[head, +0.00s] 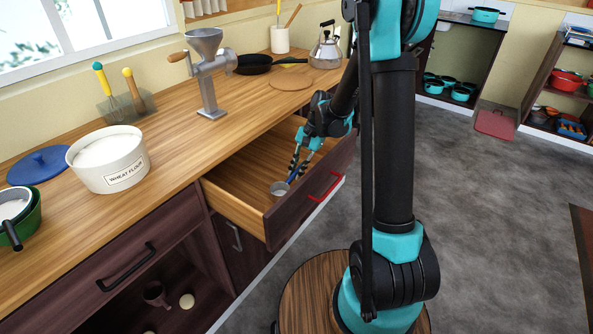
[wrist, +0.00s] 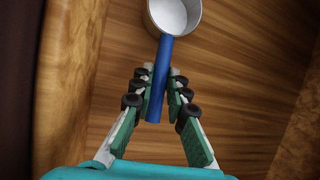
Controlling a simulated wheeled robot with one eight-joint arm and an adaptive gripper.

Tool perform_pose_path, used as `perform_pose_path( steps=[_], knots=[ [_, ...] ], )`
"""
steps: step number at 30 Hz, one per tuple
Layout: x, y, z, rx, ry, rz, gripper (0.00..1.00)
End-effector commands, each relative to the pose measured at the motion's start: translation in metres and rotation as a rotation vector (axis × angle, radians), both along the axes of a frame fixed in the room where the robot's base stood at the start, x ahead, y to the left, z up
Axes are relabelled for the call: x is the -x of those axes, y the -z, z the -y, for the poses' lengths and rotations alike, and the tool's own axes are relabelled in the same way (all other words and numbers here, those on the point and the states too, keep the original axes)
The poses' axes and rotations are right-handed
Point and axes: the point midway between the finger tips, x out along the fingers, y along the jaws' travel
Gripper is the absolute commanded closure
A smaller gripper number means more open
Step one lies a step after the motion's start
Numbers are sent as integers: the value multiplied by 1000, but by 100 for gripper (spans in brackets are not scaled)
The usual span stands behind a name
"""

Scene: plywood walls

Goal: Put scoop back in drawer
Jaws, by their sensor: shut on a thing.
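The scoop has a round metal cup (wrist: 172,14) and a blue handle (wrist: 158,80). In the wrist view my gripper (wrist: 154,78) is shut on the blue handle, with a finger on each side. In the head view my gripper (head: 297,168) reaches down into the open drawer (head: 237,199), and the scoop (head: 280,188) is inside the drawer's walls, near its front panel. The drawer's wooden floor shows behind the scoop in the wrist view. I cannot tell whether the scoop touches that floor. The drawer front has a red handle (head: 324,187).
The wooden counter (head: 180,135) runs above the drawer and holds a grinder (head: 207,75), a flour tub (head: 108,160), a pan (head: 255,64) and a kettle (head: 325,48). Part of the drawer is hidden behind my arm. The rest of the visible drawer floor is bare.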

Motion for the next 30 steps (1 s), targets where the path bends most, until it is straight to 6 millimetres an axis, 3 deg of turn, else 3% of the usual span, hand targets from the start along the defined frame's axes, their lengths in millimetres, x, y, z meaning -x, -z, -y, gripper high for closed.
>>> perform_pose_path(
  steps=[1,2,6,19,30],
  knots=[
    [0,2,0,0,0,0,100],
    [0,2,0,0,0,0,83],
    [0,1,0,0,0,0,66],
    [-1,-7,2,0,1,0,65],
    [-16,-71,28,0,2,0,65]
  ],
)
